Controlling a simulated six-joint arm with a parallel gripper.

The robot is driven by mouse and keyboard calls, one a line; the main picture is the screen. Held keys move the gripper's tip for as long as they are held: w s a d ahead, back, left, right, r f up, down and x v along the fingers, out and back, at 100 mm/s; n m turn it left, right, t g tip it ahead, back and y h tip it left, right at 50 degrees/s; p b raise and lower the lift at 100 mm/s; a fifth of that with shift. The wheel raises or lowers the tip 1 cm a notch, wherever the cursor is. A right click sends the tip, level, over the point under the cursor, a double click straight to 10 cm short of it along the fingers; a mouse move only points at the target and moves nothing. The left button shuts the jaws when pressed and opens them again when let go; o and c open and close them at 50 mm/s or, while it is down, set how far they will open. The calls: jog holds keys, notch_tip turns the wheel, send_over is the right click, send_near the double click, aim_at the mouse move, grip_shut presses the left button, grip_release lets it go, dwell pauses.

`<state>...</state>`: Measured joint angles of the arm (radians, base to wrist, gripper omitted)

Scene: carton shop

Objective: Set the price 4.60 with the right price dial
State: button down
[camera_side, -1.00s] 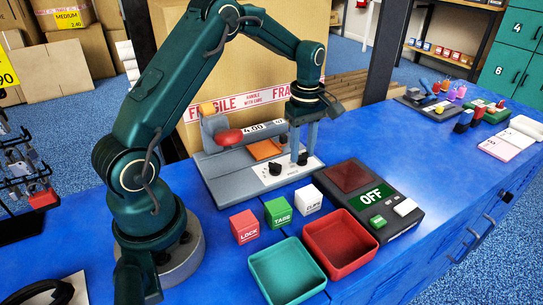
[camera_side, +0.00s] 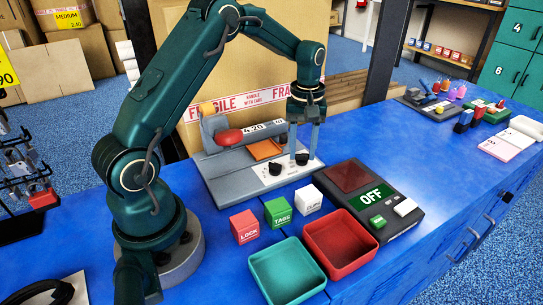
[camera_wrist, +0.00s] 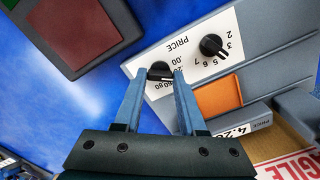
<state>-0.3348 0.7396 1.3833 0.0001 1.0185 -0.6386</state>
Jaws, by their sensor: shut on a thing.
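The grey price machine (camera_side: 215,178) stands on the blue bench with two black dials on its white PRICE panel. The left dial (camera_side: 275,168) is free; it also shows in the wrist view (camera_wrist: 212,45) with whole numbers around it. The right dial (camera_side: 302,159) has small decimal marks around it and shows between my fingertips in the wrist view (camera_wrist: 160,71). My gripper (camera_side: 304,152) points down and is shut on this right dial; the fingers partly hide its marks. The price window (camera_side: 254,128) reads 4.20.
A scale with a green OFF display (camera_side: 371,197) stands right of the machine. Red, green and white blocks (camera_side: 278,213) and a teal tray (camera_side: 287,272) and red tray (camera_side: 340,246) are in front. A large carton stands behind.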

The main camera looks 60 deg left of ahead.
aim_at(303, 154)
jog(key=m, duration=0.5)
jog(key=shift+m, duration=0.3)
jog(key=m, duration=0.5)
jog(key=shift+m, duration=0.3)
jog(key=shift+c, duration=2.4)
grip_release()
jog(key=shift+r, duration=2.6)
jog(key=shift+d, duration=0.1)
